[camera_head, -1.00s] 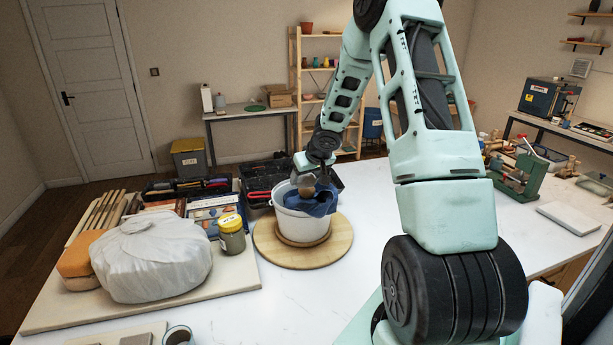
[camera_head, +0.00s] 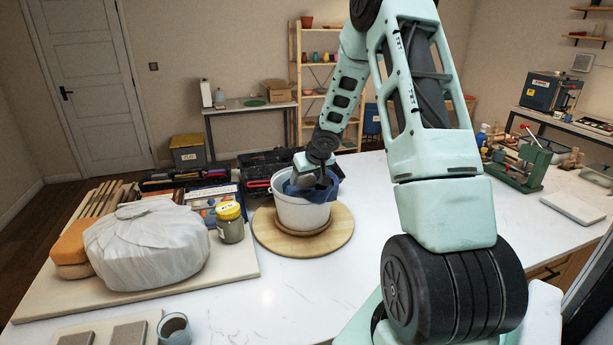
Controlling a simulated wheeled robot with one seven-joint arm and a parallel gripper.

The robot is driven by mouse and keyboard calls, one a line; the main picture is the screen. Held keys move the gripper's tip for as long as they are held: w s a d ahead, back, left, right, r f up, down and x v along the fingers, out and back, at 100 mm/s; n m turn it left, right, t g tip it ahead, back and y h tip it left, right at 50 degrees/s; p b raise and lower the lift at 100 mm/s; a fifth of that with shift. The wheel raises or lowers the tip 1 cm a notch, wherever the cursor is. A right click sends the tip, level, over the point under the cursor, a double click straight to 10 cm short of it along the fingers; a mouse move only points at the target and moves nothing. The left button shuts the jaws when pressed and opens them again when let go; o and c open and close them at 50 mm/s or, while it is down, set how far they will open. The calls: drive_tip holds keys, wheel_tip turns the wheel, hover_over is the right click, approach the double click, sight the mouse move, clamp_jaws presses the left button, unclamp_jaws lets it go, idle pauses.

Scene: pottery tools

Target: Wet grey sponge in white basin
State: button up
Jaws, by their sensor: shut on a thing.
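The white basin (camera_head: 302,213) stands on a round wooden board on the white worktop, right of the wrapped bundle. A blue cloth (camera_head: 333,187) hangs over its rim on the right. My gripper (camera_head: 318,181) reaches down into the basin mouth from above. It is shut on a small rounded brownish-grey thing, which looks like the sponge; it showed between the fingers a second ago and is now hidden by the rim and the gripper. The fingertips and any water inside the basin are hidden too.
The round wooden board (camera_head: 338,236) carries the basin. A jar with a yellow lid (camera_head: 230,222) and a white wrapped bundle (camera_head: 147,246) stand left of it. A black toolbox (camera_head: 262,162) is close behind.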

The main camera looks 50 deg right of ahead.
sight(306, 187)
drive_tip(key=shift+f+b, duration=1.7)
drive_tip(key=shift+f, duration=0.45)
drive_tip(key=o, duration=0.3)
drive_tip(key=shift+o, duration=0.2)
drive_tip(key=shift+r+p, duration=0.2)
drive_tip(key=shift+p, duration=0.1)
drive_tip(key=c, duration=0.4)
